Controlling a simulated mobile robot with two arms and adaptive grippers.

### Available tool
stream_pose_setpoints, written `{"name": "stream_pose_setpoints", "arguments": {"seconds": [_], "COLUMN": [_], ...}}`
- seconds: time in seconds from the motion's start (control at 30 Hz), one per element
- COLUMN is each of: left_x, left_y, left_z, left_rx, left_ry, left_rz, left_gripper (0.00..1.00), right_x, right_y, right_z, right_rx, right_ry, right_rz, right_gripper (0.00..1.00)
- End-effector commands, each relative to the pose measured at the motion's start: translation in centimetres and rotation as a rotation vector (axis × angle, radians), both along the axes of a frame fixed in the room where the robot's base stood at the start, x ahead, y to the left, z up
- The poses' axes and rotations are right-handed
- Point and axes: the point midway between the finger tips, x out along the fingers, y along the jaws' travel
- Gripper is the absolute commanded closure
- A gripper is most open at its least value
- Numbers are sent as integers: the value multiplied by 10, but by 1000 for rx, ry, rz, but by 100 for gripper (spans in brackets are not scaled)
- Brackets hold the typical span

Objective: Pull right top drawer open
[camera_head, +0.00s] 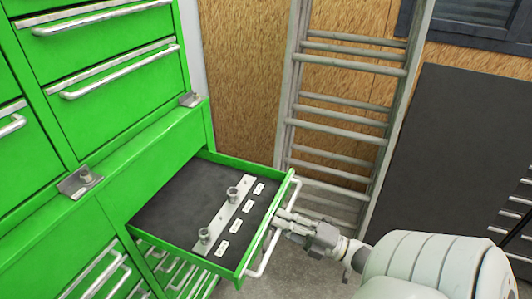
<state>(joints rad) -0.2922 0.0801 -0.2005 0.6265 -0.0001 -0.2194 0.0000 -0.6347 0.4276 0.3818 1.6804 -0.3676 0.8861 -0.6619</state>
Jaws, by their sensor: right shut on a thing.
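The right top drawer (160,208) is green with a dark lined floor and stands pulled out from the green cabinet (125,175). A silver bar handle (266,253) runs along its front. My right gripper (277,222) comes in from the right and is shut on the handle near its middle. The fingertips are small, and part of the handle is hidden behind them. Inside the drawer lie a metal strip (219,216) with two round posts and several white labels (235,226). My left gripper is not in view.
More closed green drawers with silver handles (120,73) are at the upper left, and others sit below the open drawer. A metal ladder (350,92) leans at a wooden wall (243,80). A dark cabinet (455,150) stands at the right. Some grey floor shows between.

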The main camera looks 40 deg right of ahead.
Motion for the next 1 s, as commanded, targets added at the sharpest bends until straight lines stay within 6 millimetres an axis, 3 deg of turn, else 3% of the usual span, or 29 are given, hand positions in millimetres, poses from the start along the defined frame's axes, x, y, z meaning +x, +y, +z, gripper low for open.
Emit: {"name": "stream_pose_setpoints", "arguments": {"seconds": [0.2,0.63,0.67,0.73,1.0], "left_x": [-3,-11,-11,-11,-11], "left_y": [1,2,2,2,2], "left_z": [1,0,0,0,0], "left_rx": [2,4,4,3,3], "left_ry": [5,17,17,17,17], "left_rz": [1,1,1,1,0], "left_gripper": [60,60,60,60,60], "right_x": [-16,-18,-18,-18,-18], "right_y": [-7,-8,-8,-8,-8], "right_z": [-2,-2,-2,-1,-1], "right_rx": [0,0,0,0,1], "right_ry": [3,3,3,3,1], "right_rz": [-2,-2,-2,-2,-1], "right_gripper": [100,100,87,80,80]}}
